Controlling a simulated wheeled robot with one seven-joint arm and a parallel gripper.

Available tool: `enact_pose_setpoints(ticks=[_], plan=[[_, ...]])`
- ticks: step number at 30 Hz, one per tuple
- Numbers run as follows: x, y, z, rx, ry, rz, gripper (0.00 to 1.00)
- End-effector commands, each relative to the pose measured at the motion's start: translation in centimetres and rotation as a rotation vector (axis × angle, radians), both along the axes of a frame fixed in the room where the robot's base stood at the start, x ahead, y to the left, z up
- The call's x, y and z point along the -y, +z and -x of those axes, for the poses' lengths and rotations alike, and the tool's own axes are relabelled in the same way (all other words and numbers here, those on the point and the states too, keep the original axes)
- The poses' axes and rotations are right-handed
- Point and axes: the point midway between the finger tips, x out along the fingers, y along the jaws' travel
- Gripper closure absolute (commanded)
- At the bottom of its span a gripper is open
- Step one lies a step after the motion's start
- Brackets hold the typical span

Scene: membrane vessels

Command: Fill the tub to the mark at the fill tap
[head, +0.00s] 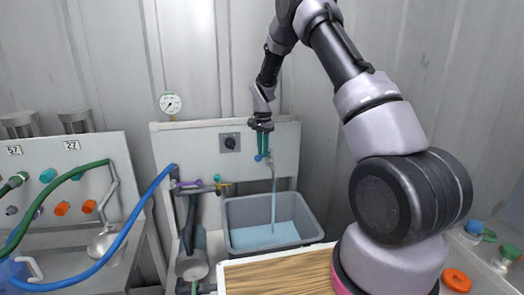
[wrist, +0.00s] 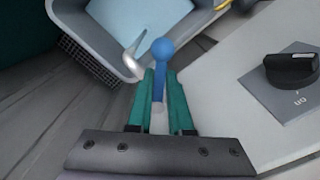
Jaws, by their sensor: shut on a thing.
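The grey tub (head: 309,213) stands below the fill tap and holds pale blue water. A stream of water (head: 273,200) falls from the tap spout (head: 272,172) into it. I cannot make out the mark on the tub. My gripper (head: 262,152) is at the tap, its green fingers shut on the blue-knobbed tap lever (wrist: 162,52). In the wrist view, my gripper (wrist: 158,85) has the lever between its fingers, and the tub (wrist: 82,35) shows beyond with water in it.
A panel with a black knob (head: 229,142) marked "on" is left of the tap. A pressure gauge (head: 170,103) is above it. A blue hose (head: 135,215) and pipework stand left of the tub. A wooden board (head: 280,276) is in front.

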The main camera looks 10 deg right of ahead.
Motion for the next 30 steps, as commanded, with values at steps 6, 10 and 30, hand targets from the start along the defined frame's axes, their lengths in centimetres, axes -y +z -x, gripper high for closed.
enact_pose_setpoints(ticks=[6, 10, 30], plan=[[0.0, 0.1, -0.1, 0.003, 0.002, 0.0, 1.0], [0.0, 0.1, -0.1, 0.003, 0.001, 0.0, 1.0], [0.0, 3.5, -0.1, 0.005, 0.0, -0.001, 0.51]])
